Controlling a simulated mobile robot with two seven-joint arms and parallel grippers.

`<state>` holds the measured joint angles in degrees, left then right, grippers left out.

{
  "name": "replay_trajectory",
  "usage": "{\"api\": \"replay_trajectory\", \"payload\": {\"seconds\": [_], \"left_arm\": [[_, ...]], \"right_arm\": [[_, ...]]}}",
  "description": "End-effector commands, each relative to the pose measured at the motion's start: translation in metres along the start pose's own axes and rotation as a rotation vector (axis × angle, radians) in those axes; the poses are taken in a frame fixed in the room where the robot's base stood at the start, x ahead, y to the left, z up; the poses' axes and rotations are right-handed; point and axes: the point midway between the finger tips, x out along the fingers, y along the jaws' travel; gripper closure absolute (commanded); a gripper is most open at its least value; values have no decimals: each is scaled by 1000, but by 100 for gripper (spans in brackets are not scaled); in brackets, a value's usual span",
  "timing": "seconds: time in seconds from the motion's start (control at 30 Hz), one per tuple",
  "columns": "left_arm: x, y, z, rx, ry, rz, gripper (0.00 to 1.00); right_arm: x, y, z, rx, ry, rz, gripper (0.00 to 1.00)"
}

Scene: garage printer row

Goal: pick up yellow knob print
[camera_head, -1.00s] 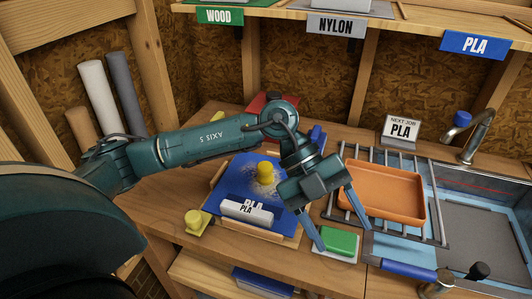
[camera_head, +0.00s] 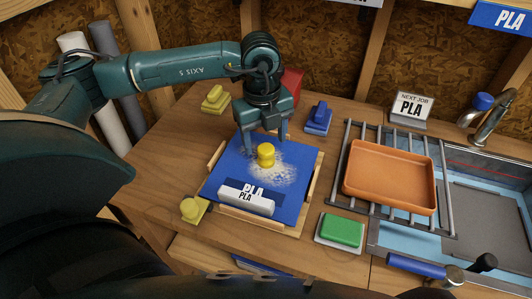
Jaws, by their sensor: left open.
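The yellow knob print (camera_head: 265,155) stands upright on the blue build plate (camera_head: 222,180), on a pale powdery patch. My left gripper (camera_head: 264,144) is open and points down just behind the knob, its two fingers spread to the left and right of it. I cannot tell whether either finger touches the knob. My right gripper is not in view.
Yellow pieces (camera_head: 194,210) stand left of the plate and a blue one (camera_head: 319,118) behind right. A green block (camera_head: 342,230) and an orange tray (camera_head: 390,183) on a rack are right.

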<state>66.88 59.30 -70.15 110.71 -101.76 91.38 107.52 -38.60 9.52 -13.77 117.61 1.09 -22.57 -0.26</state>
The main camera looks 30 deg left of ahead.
Motion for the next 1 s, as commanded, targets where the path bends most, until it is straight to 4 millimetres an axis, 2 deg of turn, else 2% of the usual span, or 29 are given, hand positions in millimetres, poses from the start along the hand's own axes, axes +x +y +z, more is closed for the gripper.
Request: {"api": "replay_trajectory", "payload": {"seconds": [0.33, 0.47, 0.67, 1.0], "left_arm": [[44, 1, -1, 0, 2, 4, 37], [52, 0, -1, 0, 2, 1, 37], [52, 0, -1, 0, 2, 1, 38], [52, 0, -1, 0, 2, 1, 66]], "right_arm": [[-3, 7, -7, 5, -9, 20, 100], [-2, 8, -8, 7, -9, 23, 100], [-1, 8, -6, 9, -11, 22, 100], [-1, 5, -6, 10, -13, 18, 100]]}}
